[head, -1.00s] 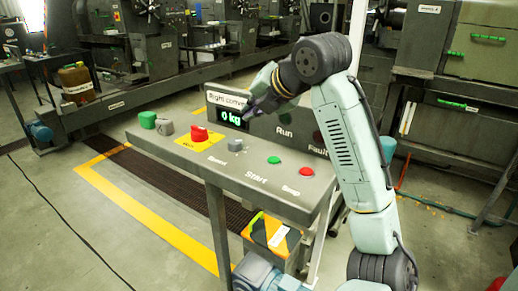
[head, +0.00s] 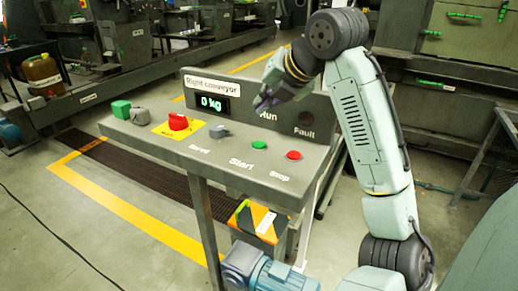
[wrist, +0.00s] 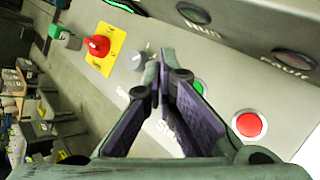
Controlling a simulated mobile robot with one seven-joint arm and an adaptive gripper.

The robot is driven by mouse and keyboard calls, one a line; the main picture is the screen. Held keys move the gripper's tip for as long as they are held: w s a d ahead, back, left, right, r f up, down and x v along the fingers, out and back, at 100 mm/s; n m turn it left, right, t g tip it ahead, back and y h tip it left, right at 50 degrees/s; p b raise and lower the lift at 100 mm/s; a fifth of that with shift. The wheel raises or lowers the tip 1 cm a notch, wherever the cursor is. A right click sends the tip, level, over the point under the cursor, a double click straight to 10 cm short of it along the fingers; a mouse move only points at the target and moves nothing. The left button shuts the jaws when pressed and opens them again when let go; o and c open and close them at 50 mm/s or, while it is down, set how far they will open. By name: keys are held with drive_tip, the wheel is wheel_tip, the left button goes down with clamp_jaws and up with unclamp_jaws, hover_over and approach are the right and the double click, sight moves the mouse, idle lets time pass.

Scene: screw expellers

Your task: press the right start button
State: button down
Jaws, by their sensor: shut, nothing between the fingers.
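The right conveyor's start button is a green round button (head: 259,146) above the word "Start" on the sloping grey panel (head: 185,150). In the wrist view the green button (wrist: 199,87) is mostly hidden behind the right finger. My gripper (head: 259,105) shows dark purple fingers, in front of the upright back plate near "Run", apart from the button. In the wrist view my gripper's fingertips (wrist: 158,62) are together with nothing between them, over the panel between the grey knob and the green button.
A red stop button (head: 294,155) sits right of the green one. To the left are a grey selector knob (head: 219,131), a red emergency knob (head: 178,122) on yellow and a green connector (head: 121,109). The back plate holds a "0 kg" display (head: 212,103) and a dark fault lamp (head: 305,118).

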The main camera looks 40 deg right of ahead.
sight(263, 143)
wheel_tip(263, 143, down, 7)
drive_tip(key=b, duration=0.4)
drive_tip(key=shift+r, duration=0.2)
idle(1.0)
drive_tip(key=shift+f+b, duration=0.35)
drive_tip(key=shift+f, duration=0.1)
drive_tip(key=shift+f, duration=0.5)
idle(0.5)
drive_tip(key=shift+r, duration=0.1)
drive_tip(key=shift+r+p, duration=0.5)
drive_tip(key=shift+r, duration=0.3)
wheel_tip(263, 143, up, 5)
drive_tip(key=p, duration=0.4)
drive_tip(key=shift+r, duration=0.1)
